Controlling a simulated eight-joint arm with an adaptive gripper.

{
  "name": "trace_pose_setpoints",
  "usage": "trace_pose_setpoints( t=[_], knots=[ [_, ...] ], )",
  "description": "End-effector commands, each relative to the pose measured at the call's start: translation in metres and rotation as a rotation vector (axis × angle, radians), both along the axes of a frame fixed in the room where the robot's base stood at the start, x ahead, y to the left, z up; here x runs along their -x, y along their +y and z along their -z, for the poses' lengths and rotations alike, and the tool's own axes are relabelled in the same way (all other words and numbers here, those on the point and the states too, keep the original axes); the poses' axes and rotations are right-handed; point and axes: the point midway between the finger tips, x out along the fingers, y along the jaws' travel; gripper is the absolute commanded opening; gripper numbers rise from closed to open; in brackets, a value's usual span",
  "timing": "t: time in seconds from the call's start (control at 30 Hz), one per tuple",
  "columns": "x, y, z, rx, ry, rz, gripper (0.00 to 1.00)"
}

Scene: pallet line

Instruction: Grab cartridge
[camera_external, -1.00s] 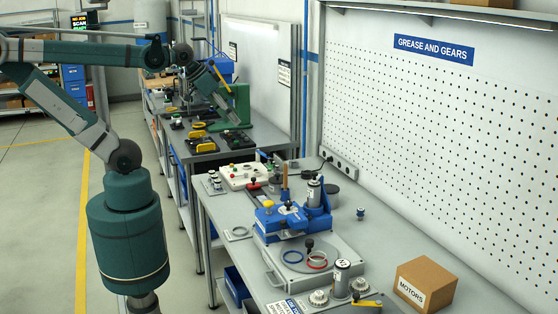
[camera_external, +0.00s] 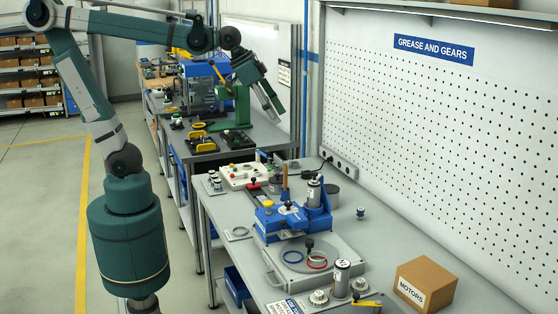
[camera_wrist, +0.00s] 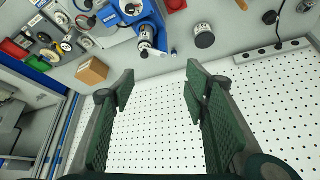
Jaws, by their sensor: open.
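My gripper (camera_external: 271,108) is raised above the far end of the near workbench, in front of the wall. In the wrist view my gripper (camera_wrist: 159,80) is open, with two green fingers apart and nothing between them. A silver cylinder with a pale label, likely a cartridge (camera_external: 314,191), stands upright in the blue fixture (camera_external: 278,222); it also shows in the wrist view (camera_wrist: 146,36). A similar labelled cylinder (camera_external: 342,275) stands at the bench front. I cannot tell which one is the task's cartridge. My gripper is well apart from both.
A MOTORS box (camera_external: 425,284) stands at the right. A small cylinder (camera_external: 361,213) and a dark round puck (camera_external: 330,194) are near the fixture. A white control box (camera_external: 244,176) is at the bench's far end. A pegboard (camera_external: 440,130) bounds the bench.

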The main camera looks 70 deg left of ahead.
Motion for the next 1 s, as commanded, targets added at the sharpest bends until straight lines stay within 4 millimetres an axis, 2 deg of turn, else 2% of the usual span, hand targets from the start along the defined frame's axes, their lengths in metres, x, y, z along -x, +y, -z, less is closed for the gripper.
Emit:
trace_pose_setpoints(
  t=[0.03, 0.2, 0.5, 0.77, 1.0],
  knots=[
    [-0.006, -0.015, -0.001, -0.002, 0.004, 0.026, 0.46],
    [-0.021, -0.061, -0.002, -0.010, 0.020, 0.111, 0.46],
    [-0.039, -0.149, 0.001, -0.028, 0.046, 0.260, 0.46],
    [-0.046, -0.232, 0.010, -0.043, 0.067, 0.391, 0.46],
    [-0.042, -0.311, 0.024, -0.059, 0.084, 0.512, 0.46]
  ],
)
